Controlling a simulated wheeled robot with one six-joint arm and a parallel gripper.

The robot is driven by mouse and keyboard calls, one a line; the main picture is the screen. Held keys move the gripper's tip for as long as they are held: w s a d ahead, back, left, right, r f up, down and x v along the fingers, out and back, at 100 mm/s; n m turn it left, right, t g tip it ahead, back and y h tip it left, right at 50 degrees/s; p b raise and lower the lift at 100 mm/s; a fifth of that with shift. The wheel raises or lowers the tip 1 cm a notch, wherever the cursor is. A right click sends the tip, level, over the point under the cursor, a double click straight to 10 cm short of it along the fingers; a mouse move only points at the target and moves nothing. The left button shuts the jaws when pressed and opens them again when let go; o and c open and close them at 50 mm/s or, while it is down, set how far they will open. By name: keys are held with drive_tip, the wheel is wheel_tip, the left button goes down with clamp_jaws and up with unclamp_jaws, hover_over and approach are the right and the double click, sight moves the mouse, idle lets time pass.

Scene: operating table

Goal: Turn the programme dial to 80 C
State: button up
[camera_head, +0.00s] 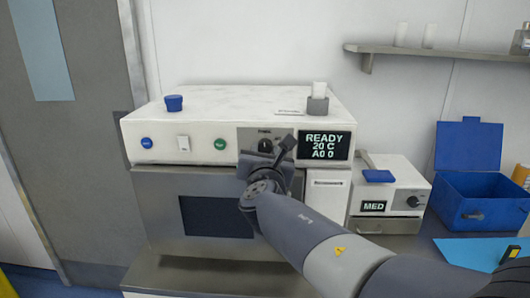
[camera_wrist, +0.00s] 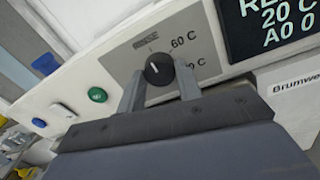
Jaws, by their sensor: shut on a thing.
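The programme dial (camera_wrist: 158,70) is a round black knob with a white pointer line on a grey plate in the wrist view. The plate (camera_wrist: 190,40) carries a "60 C" mark at the upper right of the dial and another mark, partly hidden by a finger, below it. My gripper (camera_wrist: 160,86) is shut on the dial, one finger on each side. In the head view the dial (camera_head: 265,145) shows just above my gripper (camera_head: 268,155). The display (camera_head: 324,146) to its right reads "READY 20 C A0 0".
The white machine (camera_head: 160,135) has a blue button (camera_head: 146,143), a white switch (camera_head: 183,143) and a green button (camera_head: 220,144) left of the dial. A smaller unit (camera_head: 400,185) showing "MED" and an open blue box (camera_head: 480,200) stand to the right.

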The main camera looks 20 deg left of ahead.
drive_tip(key=c, duration=0.3)
